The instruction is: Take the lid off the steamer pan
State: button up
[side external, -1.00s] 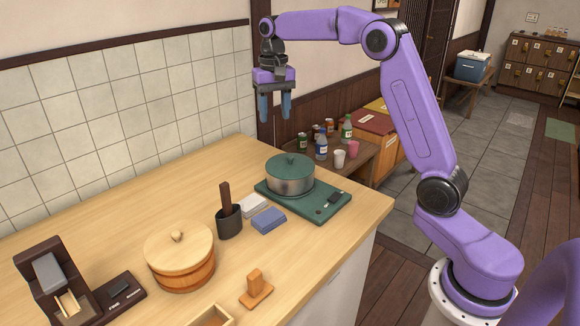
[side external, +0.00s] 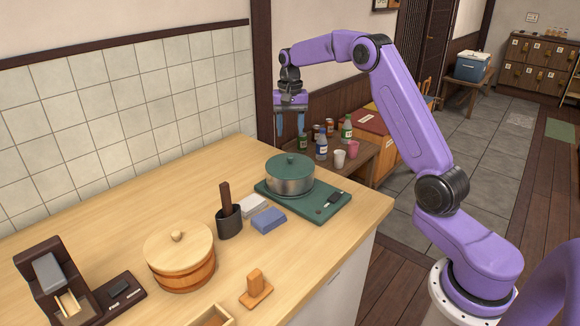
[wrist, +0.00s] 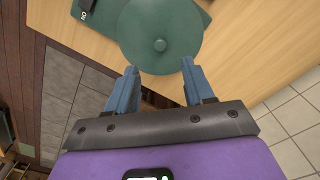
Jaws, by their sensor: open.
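The steamer pan (side external: 290,184) is a grey metal pot on a green base plate (side external: 325,212) near the counter's right corner. My gripper (side external: 290,134) is open and empty, above and behind the pan. In the wrist view its two blue fingers (wrist: 160,70) stand apart with nothing between them.
A dark cup with a brown handle (side external: 229,222), a white block (side external: 252,207) and a blue block (side external: 269,220) stand left of the plate. A wooden tub (side external: 180,272) is farther left. Bottles and cups stand on a low bench (side external: 372,155) behind. The counter's back left is clear.

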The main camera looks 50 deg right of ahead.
aim_at(290, 156)
jog(key=shift+f, duration=4.3)
grip_shut()
